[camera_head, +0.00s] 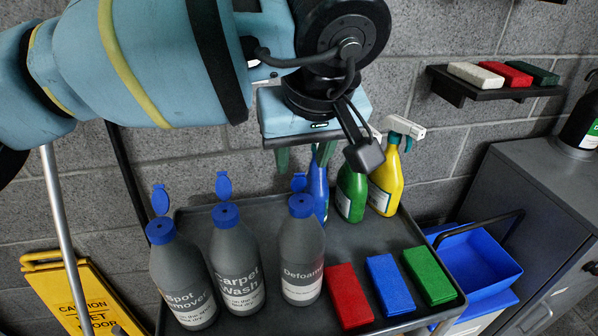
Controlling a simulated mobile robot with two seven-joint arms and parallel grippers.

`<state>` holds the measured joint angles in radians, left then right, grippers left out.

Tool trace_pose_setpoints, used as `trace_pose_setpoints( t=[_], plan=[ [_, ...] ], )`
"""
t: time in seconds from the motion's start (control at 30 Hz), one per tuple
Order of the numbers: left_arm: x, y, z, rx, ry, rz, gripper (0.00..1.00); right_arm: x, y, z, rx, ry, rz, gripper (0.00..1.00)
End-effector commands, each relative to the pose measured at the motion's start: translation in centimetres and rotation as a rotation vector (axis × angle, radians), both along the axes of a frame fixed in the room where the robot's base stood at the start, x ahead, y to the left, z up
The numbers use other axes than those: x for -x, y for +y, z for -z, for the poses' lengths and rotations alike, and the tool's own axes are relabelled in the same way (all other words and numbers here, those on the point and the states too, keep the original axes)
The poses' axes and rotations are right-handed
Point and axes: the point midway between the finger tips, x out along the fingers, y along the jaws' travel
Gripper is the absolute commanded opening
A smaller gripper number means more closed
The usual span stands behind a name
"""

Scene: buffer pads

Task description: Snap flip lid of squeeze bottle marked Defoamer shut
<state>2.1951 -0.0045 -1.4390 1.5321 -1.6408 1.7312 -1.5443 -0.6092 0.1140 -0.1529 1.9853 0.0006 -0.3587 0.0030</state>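The grey squeeze bottle marked Defoamer (302,255) stands upright on a dark tray, the rightmost of three similar bottles. Its blue cap (302,208) has a blue flip lid (299,182) standing up at the back, so the lid is open. My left gripper (303,158) hangs above and behind this bottle, pointing down. Its greenish fingertips are apart with nothing seen between them, and they look clear of the lid. My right gripper is not in view.
The Carpet Wash bottle (238,265) and Spot Remover bottle (182,280) stand to the left, lids up. Blue, green and yellow spray bottles (385,185) stand behind. Red, blue and green pads (388,285) lie at right. A blue bin (480,262) and grey cabinet (535,215) are beyond.

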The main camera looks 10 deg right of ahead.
Motion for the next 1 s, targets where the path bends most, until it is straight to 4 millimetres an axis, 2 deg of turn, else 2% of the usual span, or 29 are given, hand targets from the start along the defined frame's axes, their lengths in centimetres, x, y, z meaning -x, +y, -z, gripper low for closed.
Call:
trace_pose_setpoints(
  t=[0.1, 0.3, 0.5, 0.73, 0.77, 1.0],
  plan=[
    [-0.7, 0.1, 1.8, 0.000, 0.002, -0.001, 0.40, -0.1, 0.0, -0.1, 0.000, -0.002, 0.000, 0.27],
    [-1.6, 0.1, 4.2, 0.001, 0.002, -0.001, 0.40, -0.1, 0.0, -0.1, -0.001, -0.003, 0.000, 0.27],
    [-2.1, 0.1, 5.1, 0.002, 0.000, 0.001, 0.40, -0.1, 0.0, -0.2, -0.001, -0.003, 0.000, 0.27],
    [-2.1, 0.1, 5.2, 0.002, 0.000, 0.001, 0.40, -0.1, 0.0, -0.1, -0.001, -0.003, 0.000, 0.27],
    [-2.1, 0.1, 5.2, 0.002, 0.000, 0.001, 0.38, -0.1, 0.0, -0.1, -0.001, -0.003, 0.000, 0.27],
    [-2.1, 0.1, 5.2, 0.002, 0.001, 0.001, 0.07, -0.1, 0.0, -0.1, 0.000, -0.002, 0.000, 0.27]
  ],
)
